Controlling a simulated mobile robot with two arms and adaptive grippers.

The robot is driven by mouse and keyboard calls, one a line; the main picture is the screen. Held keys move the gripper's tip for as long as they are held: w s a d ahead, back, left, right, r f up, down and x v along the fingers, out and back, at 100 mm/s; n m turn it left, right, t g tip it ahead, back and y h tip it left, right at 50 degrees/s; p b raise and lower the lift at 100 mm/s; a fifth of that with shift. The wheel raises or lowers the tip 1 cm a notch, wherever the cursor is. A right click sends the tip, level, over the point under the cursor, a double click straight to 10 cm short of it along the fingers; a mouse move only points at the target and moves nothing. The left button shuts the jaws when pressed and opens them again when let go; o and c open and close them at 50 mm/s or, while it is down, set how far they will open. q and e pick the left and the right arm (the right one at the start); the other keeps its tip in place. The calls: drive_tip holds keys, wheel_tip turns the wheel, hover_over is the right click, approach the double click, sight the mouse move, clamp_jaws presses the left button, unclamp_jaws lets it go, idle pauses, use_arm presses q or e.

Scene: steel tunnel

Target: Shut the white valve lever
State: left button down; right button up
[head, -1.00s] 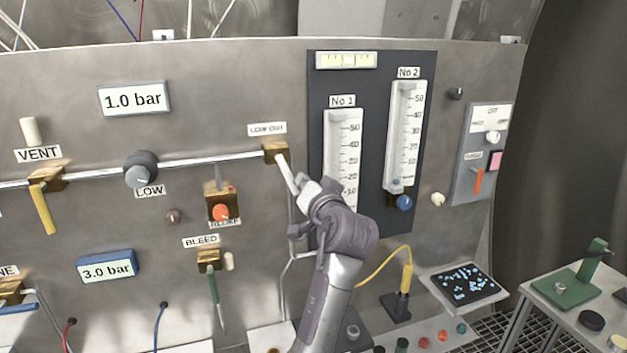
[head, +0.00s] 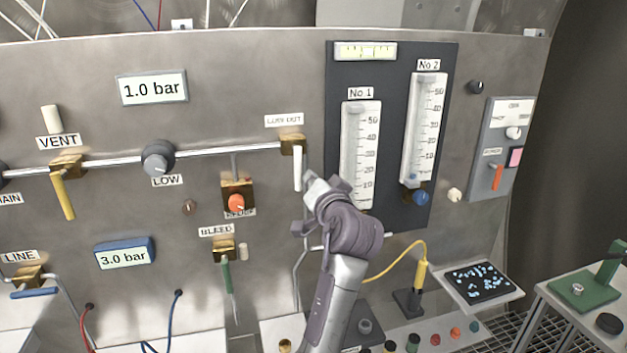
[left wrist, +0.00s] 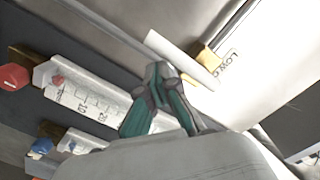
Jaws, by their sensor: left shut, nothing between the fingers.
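The white valve lever (head: 298,168) hangs about straight down from its brass valve body (head: 293,144) at the right end of the pipe, under the LOW OUT label (head: 284,120). It lies across the line of the pipe. My left gripper (head: 314,188) is just right of the lever's lower end, fingers shut and empty. In the left wrist view the shut fingertips (left wrist: 160,72) lie close beside the white lever (left wrist: 182,58), and the brass body (left wrist: 207,58) shows beyond. I cannot tell whether they touch. My right gripper is not in view.
Gauge tubes No 1 (head: 359,155) and No 2 (head: 424,130) stand right of the lever on a dark plate. The LOW knob (head: 158,157), an orange knob (head: 236,203) and the green BLEED lever (head: 228,275) are left of it.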

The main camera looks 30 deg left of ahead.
use_arm(q)
drive_tip(key=shift+r, duration=0.1)
wheel_tip(320, 180, up, 10)
idle(0.5)
idle(0.5)
